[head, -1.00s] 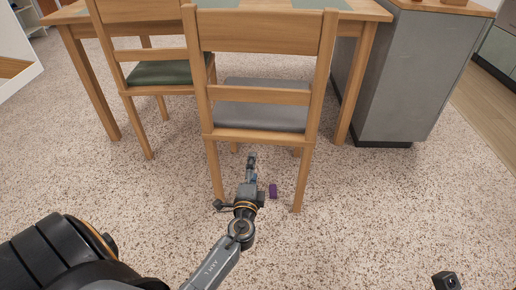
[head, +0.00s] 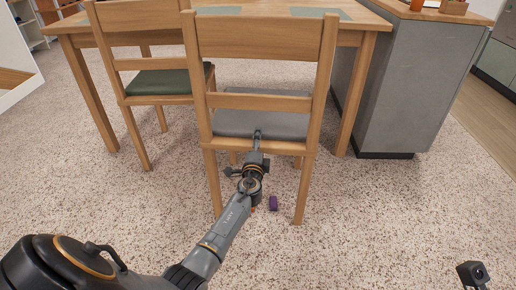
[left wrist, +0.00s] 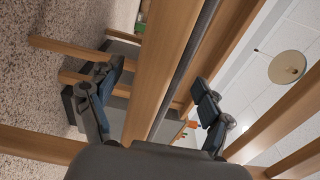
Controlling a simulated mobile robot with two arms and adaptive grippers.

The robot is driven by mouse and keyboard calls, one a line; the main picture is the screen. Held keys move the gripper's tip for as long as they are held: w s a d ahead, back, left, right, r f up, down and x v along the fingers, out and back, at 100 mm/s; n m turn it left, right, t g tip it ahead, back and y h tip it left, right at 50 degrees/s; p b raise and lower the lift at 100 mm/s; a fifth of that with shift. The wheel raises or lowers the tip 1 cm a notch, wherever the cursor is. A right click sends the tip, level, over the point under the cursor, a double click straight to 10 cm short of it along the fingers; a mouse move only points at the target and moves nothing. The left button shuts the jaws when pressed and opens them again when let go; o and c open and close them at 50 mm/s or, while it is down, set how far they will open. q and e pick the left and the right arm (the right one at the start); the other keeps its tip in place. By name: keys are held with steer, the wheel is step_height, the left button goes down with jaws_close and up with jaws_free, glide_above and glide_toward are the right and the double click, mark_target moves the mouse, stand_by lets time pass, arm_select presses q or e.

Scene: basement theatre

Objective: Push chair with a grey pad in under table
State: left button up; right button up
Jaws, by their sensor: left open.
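The chair with the grey pad (head: 285,126) stands upright with its wooden back (head: 262,37) towards me. Its front part reaches under the edge of the wooden table (head: 362,14), and its back stands clear of the tabletop. My left gripper (head: 257,140) is at the rear edge of the seat, below the lower back slat. In the left wrist view the open left gripper (left wrist: 156,77) has one finger on each side of a wooden rail. I cannot tell whether either finger touches it.
A second chair with a green pad (head: 160,83) stands close on the left. A grey cabinet (head: 410,85) stands right of the table.

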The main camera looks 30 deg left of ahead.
arm_select(q)
steer(key=shift+c, duration=0.2)
jaws_close()
steer(key=shift+f, duration=0.2)
stand_by(0.4)
